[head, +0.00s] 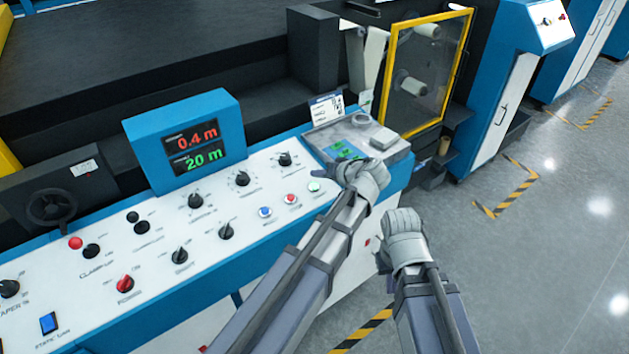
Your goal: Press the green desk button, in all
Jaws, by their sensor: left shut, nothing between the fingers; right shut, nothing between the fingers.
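My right gripper (403,222) is shut and empty, further right, in front of the desk's end and over the floor.
A grey tray (400,150) with small items sits at the desk's right end. Several black knobs and a red knob (125,284) cover the desk. A yellow-framed guard (428,75) stands behind. Open floor lies right.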

